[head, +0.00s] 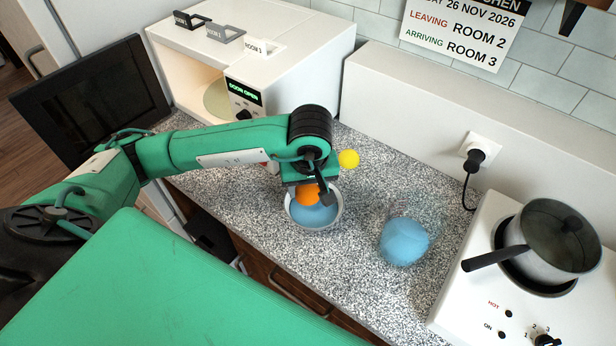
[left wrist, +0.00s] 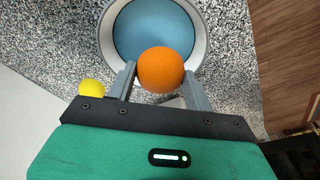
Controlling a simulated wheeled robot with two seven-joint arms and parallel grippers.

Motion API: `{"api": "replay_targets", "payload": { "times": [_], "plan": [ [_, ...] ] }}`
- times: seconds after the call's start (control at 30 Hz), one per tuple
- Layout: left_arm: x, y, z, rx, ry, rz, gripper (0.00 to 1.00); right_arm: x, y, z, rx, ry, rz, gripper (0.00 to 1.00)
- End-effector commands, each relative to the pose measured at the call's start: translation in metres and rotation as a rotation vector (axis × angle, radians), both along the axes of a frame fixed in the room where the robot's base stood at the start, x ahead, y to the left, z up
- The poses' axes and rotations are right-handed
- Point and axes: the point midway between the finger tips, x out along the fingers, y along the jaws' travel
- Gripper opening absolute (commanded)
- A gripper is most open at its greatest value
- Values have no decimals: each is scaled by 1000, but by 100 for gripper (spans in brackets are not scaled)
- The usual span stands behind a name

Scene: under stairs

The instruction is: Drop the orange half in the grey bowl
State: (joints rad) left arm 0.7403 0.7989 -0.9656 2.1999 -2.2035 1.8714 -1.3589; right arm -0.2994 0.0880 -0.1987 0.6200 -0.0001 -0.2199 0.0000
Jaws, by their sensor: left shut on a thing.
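The orange half (head: 307,195) is a rounded orange piece held between the fingers of my left gripper (head: 312,190). In the left wrist view the orange half (left wrist: 161,69) sits between the two grey fingertips (left wrist: 160,80). The grey bowl (head: 290,212) stands on the counter under the gripper and has a blue inside. In the left wrist view the bowl (left wrist: 197,52) lies behind the orange half, which overlaps its near rim. I cannot tell the exact height of the orange half over the bowl. My right gripper is not in view.
A clear container (head: 402,215) with a blue content stands right of the bowl. A yellow ball (head: 348,159) shows beside the gripper. A white microwave (head: 300,50) with its door open is at the back left. A stove (head: 470,290) with a lidded pot (head: 545,250) is at right.

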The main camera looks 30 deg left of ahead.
Motion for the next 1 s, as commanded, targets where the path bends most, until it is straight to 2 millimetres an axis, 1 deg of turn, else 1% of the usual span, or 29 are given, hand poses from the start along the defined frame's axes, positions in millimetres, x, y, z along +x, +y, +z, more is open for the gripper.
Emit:
{"api": "replay_targets", "payload": {
  "times": [0.03,0.2,0.5,0.53,0.63,0.67,0.87,1.0],
  "plan": [
    [0,0,-6,-1,2,0,11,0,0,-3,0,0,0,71],
    [0,0,-15,-1,-1,1,11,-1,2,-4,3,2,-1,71],
    [0,0,-16,-1,-1,0,11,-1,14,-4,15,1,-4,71],
    [0,0,-16,-1,-1,0,56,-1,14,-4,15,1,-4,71],
    [0,0,-16,-1,-1,0,75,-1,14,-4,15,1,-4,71],
    [0,0,-16,-1,-1,0,77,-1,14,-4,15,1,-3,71],
    [0,0,-16,0,0,0,77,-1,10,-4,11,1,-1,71],
    [2,1,-9,0,-2,2,77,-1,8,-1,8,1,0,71]
  ]
}}
